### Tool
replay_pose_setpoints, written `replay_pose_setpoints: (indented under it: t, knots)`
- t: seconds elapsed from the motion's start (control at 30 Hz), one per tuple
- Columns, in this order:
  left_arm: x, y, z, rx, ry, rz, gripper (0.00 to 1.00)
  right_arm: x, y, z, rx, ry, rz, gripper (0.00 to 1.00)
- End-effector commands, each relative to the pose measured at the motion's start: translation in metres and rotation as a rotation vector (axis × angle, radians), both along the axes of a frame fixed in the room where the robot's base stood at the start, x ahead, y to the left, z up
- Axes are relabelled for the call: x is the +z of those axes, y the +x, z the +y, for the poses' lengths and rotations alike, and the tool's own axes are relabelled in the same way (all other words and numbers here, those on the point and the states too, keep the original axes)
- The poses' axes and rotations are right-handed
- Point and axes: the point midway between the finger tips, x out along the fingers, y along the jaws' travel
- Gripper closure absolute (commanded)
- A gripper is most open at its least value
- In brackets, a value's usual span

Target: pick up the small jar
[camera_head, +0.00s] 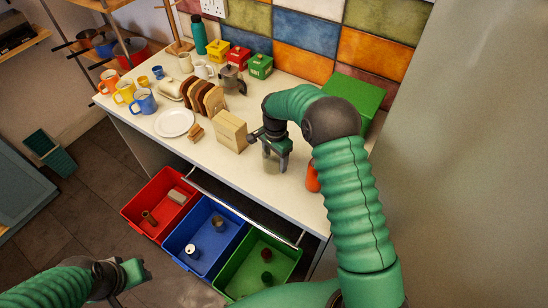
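The small jar (270,163) looks like a little pale, glassy container on the white counter, right of the wooden block. My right gripper (276,156) points down over it, with its fingers at the jar and partly hiding it. I cannot tell whether the fingers press on the jar or only stand around it. My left gripper (134,274) is low at the left, over the floor and away from the counter. Whether it is open or shut is unclear.
A wooden block (230,132), toast rack (203,97), plate (174,122) and mugs (143,101) stand left of the jar. A green box (354,94) is behind my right arm, an orange item (312,177) beside it. Red (133,205), blue (176,243) and green (235,290) bins sit below.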

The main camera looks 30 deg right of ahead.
Motion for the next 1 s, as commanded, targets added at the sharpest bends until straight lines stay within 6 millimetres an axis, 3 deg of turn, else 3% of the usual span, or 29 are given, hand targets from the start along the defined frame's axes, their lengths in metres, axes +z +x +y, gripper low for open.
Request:
replay_pose_setpoints:
  t: [0.03,0.27,0.57,0.83,1.0]
  knots:
    - [0.0,0.0,0.0,0.0,0.0,0.0,0.64,0.0,0.001,0.001,0.001,-0.001,0.0,0.56]
    - [0.0,0.0,0.0,0.001,0.0,0.0,0.64,0.001,0.001,0.001,0.001,0.0,-0.001,0.84]
    - [-0.002,0.0,0.0,0.0,0.0,0.0,0.64,0.004,0.001,0.0,0.001,0.001,-0.002,0.84]
    - [-0.013,0.0,0.0,0.0,0.0,0.0,0.64,0.037,0.002,0.0,0.001,-0.001,-0.005,0.84]
    - [-0.022,0.0,0.0,0.0,0.0,0.0,0.64,0.038,-0.033,0.015,0.003,0.0,-0.001,0.84]
